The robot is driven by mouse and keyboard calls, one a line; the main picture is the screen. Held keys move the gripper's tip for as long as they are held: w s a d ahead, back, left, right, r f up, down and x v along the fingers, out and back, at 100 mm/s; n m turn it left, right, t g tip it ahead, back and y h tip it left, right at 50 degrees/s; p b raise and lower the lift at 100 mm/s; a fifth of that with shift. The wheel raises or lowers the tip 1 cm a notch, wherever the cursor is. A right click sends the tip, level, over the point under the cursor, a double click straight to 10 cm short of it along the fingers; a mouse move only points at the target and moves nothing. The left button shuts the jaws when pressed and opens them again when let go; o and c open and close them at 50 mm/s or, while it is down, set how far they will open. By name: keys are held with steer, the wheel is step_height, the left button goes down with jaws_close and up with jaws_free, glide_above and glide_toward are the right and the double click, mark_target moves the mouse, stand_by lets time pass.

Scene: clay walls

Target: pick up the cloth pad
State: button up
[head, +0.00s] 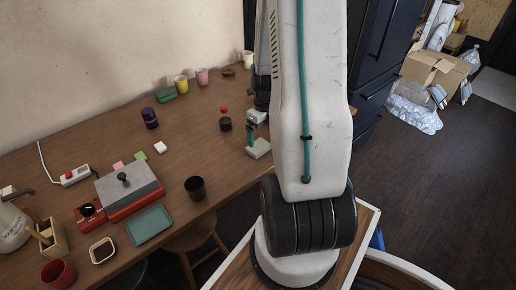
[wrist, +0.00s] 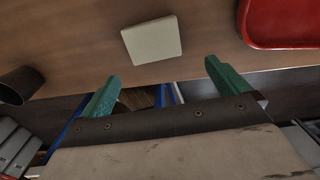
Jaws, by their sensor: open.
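The cloth pad is most likely the pale, cream, roughly square pad (wrist: 152,40) lying flat on the wooden table near its edge in the wrist view. A pale piece that looks like the same pad (head: 259,149) shows in the head view, just left of my arm. My gripper (wrist: 162,70) has two green fingers spread wide apart, with nothing between them. In the wrist view the pad lies just beyond the fingertips, roughly centred between them, and does not appear touched. In the head view my gripper (head: 256,127) is small and partly hidden.
In the head view a black cup (head: 195,188), a red-capped jar (head: 225,124) and a white block (head: 160,147) share the table (head: 180,120).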

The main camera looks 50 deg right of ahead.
mark_target(261, 148)
steer(key=f, duration=0.6)
steer(key=shift+w+a+f, duration=0.25)
steer(key=shift+w, duration=0.1)
steer(key=c, duration=1)
steer(key=shift+r, duration=0.1)
steer(key=shift+r, duration=0.35)
step_height(261, 148, up, 3)
steer(key=s+d+r, duration=0.1)
steer(key=s+d, duration=0.1)
steer(key=s, duration=1.4)
steer(key=shift+d, duration=0.35)
